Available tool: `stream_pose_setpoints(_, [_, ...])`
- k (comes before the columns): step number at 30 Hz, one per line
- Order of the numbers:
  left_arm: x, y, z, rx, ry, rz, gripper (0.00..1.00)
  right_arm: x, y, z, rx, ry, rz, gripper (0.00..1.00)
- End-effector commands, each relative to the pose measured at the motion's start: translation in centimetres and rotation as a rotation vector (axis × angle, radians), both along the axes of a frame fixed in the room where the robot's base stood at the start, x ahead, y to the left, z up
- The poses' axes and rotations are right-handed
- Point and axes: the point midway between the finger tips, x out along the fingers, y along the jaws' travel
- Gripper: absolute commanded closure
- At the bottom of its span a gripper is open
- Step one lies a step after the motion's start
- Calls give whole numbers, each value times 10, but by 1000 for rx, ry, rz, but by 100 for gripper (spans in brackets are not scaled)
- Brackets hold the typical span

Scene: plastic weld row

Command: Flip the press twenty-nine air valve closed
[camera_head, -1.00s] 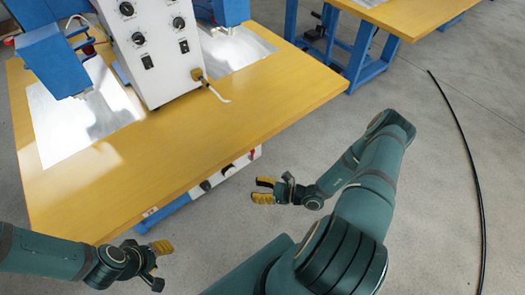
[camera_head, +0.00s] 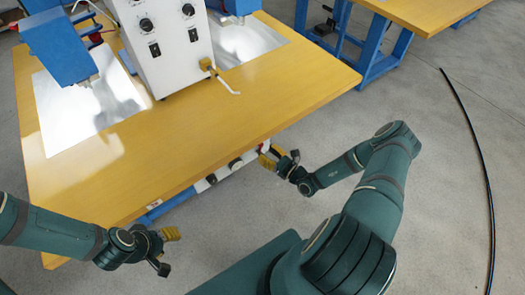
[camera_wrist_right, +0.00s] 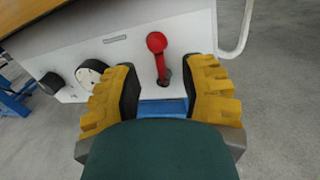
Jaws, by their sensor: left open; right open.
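The air valve's red lever (camera_wrist_right: 157,52) shows in the right wrist view on the white front panel (camera_wrist_right: 198,38) under the table. It stands nearly upright, its round knob up and its dark pivot below. My right gripper (camera_wrist_right: 164,76) is open, with one yellow-padded finger on each side of the lever's lower part; I see no clear contact. In the head view my right gripper (camera_head: 276,160) is at the panel beneath the table's front edge, largely covering the lever. My left gripper (camera_head: 167,251) is open and empty, in front of the table's near corner.
The yellow table (camera_head: 190,135) overhangs the panel and carries a white control box (camera_head: 170,65) and blue press heads. A dark knob (camera_wrist_right: 52,82) and a round gauge (camera_wrist_right: 91,72) sit left of the lever. A black hose (camera_head: 470,150) lies on the floor at right.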

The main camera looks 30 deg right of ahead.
Motion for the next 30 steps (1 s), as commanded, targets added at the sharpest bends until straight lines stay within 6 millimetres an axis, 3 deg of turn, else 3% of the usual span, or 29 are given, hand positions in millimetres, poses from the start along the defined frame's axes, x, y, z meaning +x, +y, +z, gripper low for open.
stream_pose_setpoints(6, [1,0,-5,0,-2,1,53,22,6,-1,-1,0,1,58])
stream_pose_setpoints(17, [1,0,-5,0,-3,1,53,26,8,0,0,0,1,58])
stream_pose_setpoints(18, [1,0,-5,0,-3,1,53,26,8,0,0,0,1,62])
stream_pose_setpoints(21, [1,0,-5,0,-3,1,53,26,8,0,0,0,1,97])
stream_pose_setpoints(30, [1,0,-2,0,-2,1,53,26,8,2,-9,-3,1,100])
